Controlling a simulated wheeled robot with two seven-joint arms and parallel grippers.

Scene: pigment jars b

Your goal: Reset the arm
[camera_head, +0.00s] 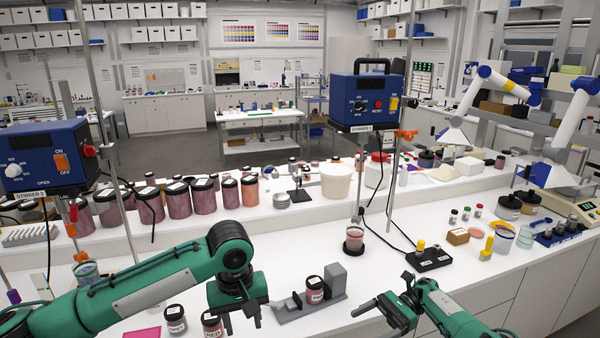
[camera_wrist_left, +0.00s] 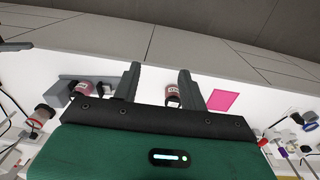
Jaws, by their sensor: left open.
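My left gripper (camera_head: 243,322) is open and empty above the front of the bench, fingers pointing down. Its two fingers (camera_wrist_left: 160,85) also show in the left wrist view, apart. A dark-lidded jar labelled RED (camera_head: 212,325) stands just left of it; in the wrist view a labelled jar (camera_wrist_left: 172,92) shows between the fingers, beyond them. Another jar (camera_head: 176,320) stands farther left. A pink jar with a dark lid (camera_head: 315,290) sits on a grey stand (camera_head: 337,283) to the right. My right gripper (camera_head: 378,318) is low at the right; its opening is unclear.
A magenta square (camera_head: 142,333) lies at the front edge. Stirrer units (camera_head: 365,103) stand over beakers (camera_head: 354,240). A row of pigment jars (camera_head: 179,199) lines the raised back shelf. White bench between is partly clear.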

